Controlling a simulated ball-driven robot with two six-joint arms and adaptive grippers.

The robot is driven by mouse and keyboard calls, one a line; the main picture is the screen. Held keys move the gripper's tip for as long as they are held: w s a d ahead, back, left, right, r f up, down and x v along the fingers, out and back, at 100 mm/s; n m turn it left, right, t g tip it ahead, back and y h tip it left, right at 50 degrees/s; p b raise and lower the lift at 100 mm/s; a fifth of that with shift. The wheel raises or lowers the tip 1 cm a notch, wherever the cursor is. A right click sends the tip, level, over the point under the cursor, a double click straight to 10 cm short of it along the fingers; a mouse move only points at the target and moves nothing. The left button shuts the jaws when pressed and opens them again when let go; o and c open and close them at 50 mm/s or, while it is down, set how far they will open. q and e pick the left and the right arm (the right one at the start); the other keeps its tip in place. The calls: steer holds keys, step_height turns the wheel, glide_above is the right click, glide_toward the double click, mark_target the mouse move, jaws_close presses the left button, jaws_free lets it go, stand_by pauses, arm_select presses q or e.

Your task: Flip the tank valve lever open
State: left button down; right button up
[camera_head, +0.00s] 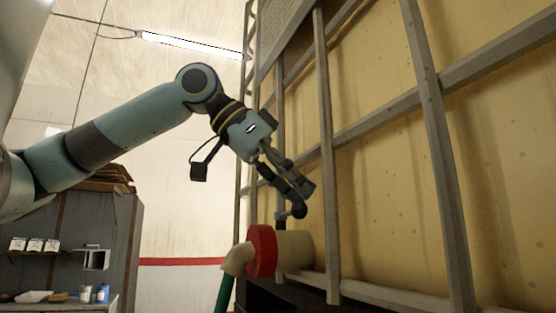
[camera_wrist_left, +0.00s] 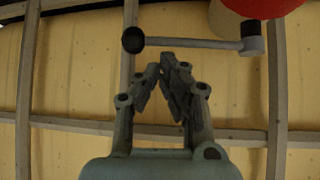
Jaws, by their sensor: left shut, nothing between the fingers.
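The tank valve has a red collar (camera_head: 262,251) on a cream pipe stub (camera_head: 295,251) low on the yellow tank. In the left wrist view the collar (camera_wrist_left: 262,7) is cut off by the top edge. The lever (camera_wrist_left: 195,43) is a thin grey bar lying across the picture, with a round dark knob (camera_wrist_left: 133,40) at its left end. The knob also shows in the head view (camera_head: 299,210), just below my fingers. My left gripper (camera_head: 303,190) is shut and empty. Its fingertips (camera_wrist_left: 167,66) show just below the bar; I cannot tell whether they touch it. My right gripper is not in view.
A grey metal frame (camera_head: 327,160) of bars stands in front of the yellow tank wall (camera_head: 375,190), close to my left gripper. A cream elbow with a green hose (camera_head: 223,295) hangs from the valve. A grey shelf unit (camera_head: 110,225) stands at the lower left.

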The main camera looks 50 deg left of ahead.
arm_select(q)
steer(key=shift+w+d+f, duration=0.2)
steer(key=shift+w+f, duration=0.1)
steer(key=shift+f, duration=0.05)
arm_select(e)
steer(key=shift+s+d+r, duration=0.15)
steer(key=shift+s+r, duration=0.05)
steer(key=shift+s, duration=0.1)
arm_select(q)
steer(key=shift+s, duration=0.1)
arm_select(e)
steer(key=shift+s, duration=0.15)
arm_select(q)
steer(key=shift+s+a+m+h, duration=0.2)
steer(key=shift+s+m+h, duration=0.1)
steer(key=shift+m, duration=0.1)
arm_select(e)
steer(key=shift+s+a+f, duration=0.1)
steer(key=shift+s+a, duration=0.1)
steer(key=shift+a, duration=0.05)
